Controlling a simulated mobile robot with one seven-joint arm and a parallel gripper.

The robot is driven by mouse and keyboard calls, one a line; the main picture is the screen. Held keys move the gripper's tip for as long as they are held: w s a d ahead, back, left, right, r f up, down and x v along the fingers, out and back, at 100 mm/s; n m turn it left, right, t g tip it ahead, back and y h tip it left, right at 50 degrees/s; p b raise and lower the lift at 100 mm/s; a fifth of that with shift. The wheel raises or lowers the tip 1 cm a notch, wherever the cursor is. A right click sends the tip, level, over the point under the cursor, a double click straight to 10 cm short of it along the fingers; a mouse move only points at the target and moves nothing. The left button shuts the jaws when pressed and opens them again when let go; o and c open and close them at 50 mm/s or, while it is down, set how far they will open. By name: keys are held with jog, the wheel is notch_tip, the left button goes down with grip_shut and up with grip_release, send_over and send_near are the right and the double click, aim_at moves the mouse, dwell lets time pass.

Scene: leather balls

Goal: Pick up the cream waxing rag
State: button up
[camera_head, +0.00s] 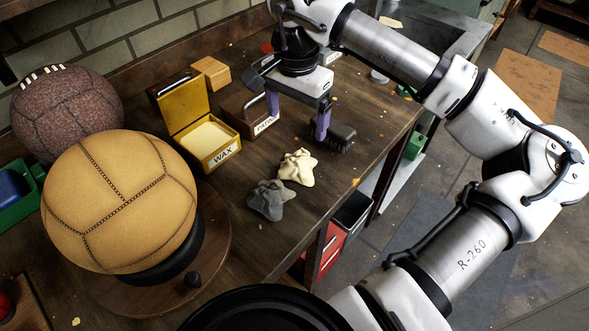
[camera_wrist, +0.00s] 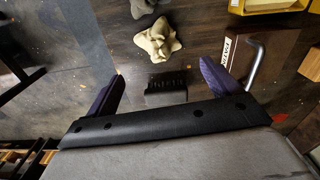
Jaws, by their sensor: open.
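The cream waxing rag (camera_head: 298,166) lies crumpled on the wooden bench near its front edge, just behind a grey rag (camera_head: 270,199). In the wrist view the cream rag (camera_wrist: 158,40) shows at top centre, ahead of my fingertips, with the grey rag (camera_wrist: 146,6) beyond it. My gripper (camera_head: 297,115) is open and empty above the bench, with its purple fingers pointing down. In the wrist view my gripper's fingers (camera_wrist: 162,78) are spread to either side of a dark brush (camera_wrist: 166,88), which the gripper body partly hides.
A yellow wax tin (camera_head: 211,146) with its lid up and a brown box with a metal handle (camera_head: 243,118) stand left of my gripper. The dark brush (camera_head: 333,137) lies right of it. A tan leather ball (camera_head: 118,200) sits on a stand at left. Bench around the rags is clear.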

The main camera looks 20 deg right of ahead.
aim_at(297, 154)
notch_tip(297, 154, down, 8)
jog(key=shift+r+p, duration=0.2)
jog(key=shift+p, duration=0.6)
jog(key=shift+s+f+p, duration=0.1)
jog(key=shift+f+p, duration=0.45)
jog(key=shift+d+f+p, duration=0.1)
jog(key=shift+f+p, duration=0.6)
jog(key=shift+f, duration=1.45)
jog(key=shift+c, duration=0.4)
jog(key=c, duration=1)
